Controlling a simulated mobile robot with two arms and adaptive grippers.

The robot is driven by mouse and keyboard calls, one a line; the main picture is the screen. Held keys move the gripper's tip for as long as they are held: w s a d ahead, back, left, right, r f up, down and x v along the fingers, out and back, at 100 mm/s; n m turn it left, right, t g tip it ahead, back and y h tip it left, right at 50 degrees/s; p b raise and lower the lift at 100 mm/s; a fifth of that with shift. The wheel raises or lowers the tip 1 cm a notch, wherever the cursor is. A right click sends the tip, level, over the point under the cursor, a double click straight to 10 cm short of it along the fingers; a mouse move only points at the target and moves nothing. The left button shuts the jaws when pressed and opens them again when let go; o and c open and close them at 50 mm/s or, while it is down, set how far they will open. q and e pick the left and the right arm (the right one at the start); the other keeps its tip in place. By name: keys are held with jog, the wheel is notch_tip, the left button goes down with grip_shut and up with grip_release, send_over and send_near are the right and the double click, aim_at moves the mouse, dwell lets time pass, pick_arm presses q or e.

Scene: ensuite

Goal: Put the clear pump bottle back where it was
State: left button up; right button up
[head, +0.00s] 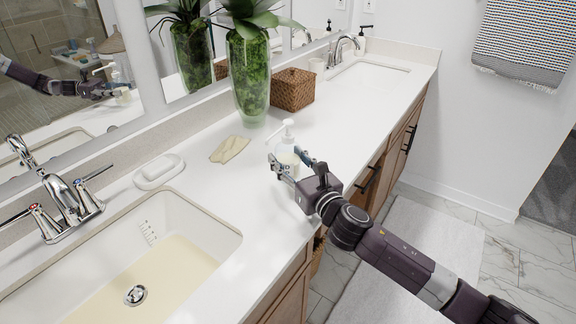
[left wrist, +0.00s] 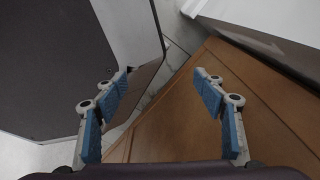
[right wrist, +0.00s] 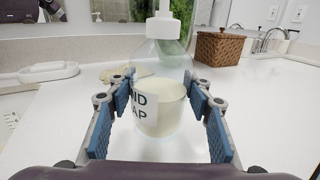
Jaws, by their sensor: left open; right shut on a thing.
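The clear pump bottle (head: 288,146) has a white pump top and pale liquid inside. It is upright at the white counter, near the front edge, to the right of the near sink. My right gripper (head: 290,168) is shut on it. In the right wrist view the bottle (right wrist: 160,100) stands between the blue finger pads (right wrist: 160,115), and part of a "SOAP" label shows. I cannot tell whether its base touches the counter. My left gripper (left wrist: 163,105) is open and empty, near brown wooden cabinet panels (left wrist: 200,125). The left gripper is not in the head view.
A glass vase with a plant (head: 250,80) and a wicker box (head: 292,89) stand behind. The near sink (head: 215,238) is at lower left. Counter right of the bottle is clear.

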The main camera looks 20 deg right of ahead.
jog(key=shift+f, duration=0.75)
jog(key=shift+f, duration=0.2)
jog(key=o, duration=1.5)
